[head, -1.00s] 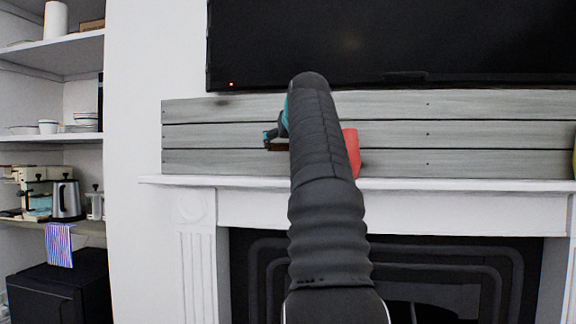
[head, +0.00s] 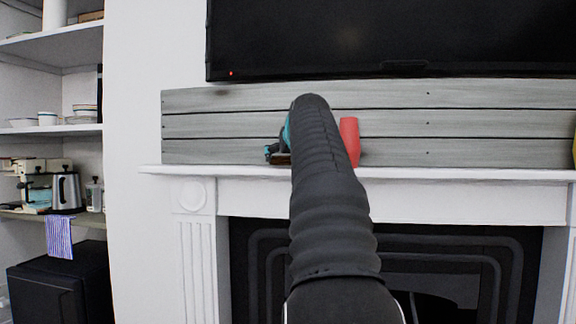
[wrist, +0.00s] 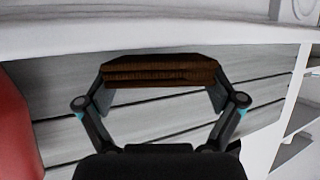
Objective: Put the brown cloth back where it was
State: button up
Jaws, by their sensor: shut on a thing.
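The brown cloth (wrist: 160,70), a folded dark-brown slab, is held across between the two fingertips of my gripper (wrist: 160,92) in the wrist view. In the head view only a sliver of the cloth (head: 283,159) shows left of my arm, just above the white mantel shelf (head: 450,174). My gripper (head: 277,152) is mostly hidden there behind my dark arm. In the wrist view the mantel (wrist: 150,35) runs across the top, close to the cloth. I cannot tell whether the cloth touches it.
A red vase (head: 350,140) stands on the mantel just right of my arm; it also shows at the left of the wrist view (wrist: 15,130). Grey planks (head: 480,123) back the mantel, with a black television (head: 400,35) above.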

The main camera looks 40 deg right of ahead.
jog(key=shift+w+d+f, duration=0.1)
jog(key=shift+d+f, duration=0.05)
jog(key=shift+f, duration=0.25)
jog(key=o, duration=0.8)
jog(key=shift+f, duration=0.1)
jog(key=shift+r, duration=0.2)
jog(key=v, duration=1.2)
jog(key=shift+f, duration=0.15)
